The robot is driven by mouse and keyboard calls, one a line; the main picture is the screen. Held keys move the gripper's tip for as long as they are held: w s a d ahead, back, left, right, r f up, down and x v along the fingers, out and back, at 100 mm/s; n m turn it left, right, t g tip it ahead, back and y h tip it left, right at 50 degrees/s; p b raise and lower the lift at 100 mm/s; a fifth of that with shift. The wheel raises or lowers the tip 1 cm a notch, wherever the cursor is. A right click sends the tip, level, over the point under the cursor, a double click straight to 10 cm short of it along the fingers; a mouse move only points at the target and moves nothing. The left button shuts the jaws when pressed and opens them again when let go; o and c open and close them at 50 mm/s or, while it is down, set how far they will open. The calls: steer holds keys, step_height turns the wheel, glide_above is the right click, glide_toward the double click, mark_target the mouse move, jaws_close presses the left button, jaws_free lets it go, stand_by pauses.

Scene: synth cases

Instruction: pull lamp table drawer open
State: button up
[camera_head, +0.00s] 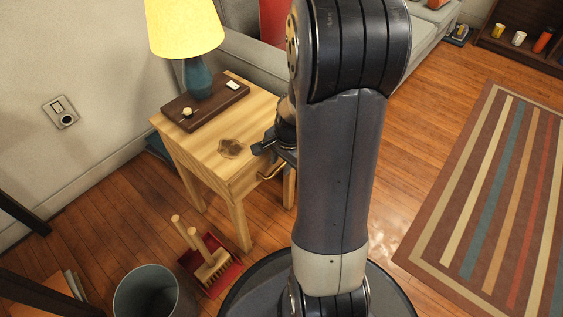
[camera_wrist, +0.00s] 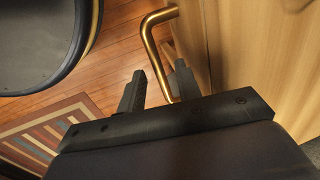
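The light wooden lamp table (camera_head: 200,150) stands against the wall, left of my arm. Its drawer front (camera_head: 242,183) faces the open floor and looks flush with the table; part is hidden by my arm. The brass handle (camera_head: 270,174) sticks out from the drawer front. My gripper (camera_head: 262,150) is beside the table's near right edge, close to the handle. In the wrist view, my gripper (camera_wrist: 158,68) is open, and the brass handle (camera_wrist: 151,45) runs between its fingers with gaps to both. I cannot tell how deep the handle sits between them.
A dustpan and brush (camera_head: 212,268) and a bin (camera_head: 146,292) are on the floor in front. A sofa is behind; a striped rug (camera_head: 490,200) lies right.

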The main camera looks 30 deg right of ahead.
steer(key=shift+c, duration=0.5)
jaws_close()
